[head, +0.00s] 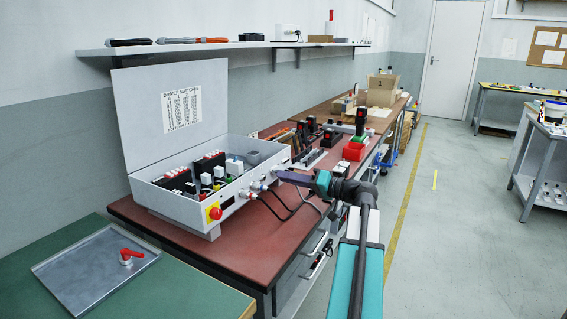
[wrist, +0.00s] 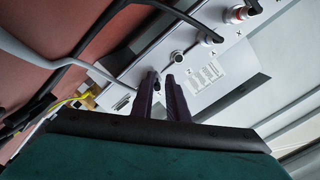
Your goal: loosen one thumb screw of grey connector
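The control box (head: 190,212) stands on the red bench with its lid up, and cables plug into its front panel. In the wrist view, a grey cable (wrist: 62,73) runs towards the panel and passes behind my left finger; the grey connector at its end is mostly hidden there. My gripper (wrist: 159,76) is at the panel. Its two dark fingers stand a little apart, with a small dark knob-like part (wrist: 157,86) between them; I cannot tell whether they touch it. In the head view, my gripper (head: 281,175) points left at the panel's right end.
Black cables (head: 285,209) hang from the panel near my gripper. Other round panel connectors (wrist: 238,14) sit beside a label (wrist: 205,72). A red-handled part lies on a metal tray (head: 85,277) at left. The floor (head: 440,250) at right is clear.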

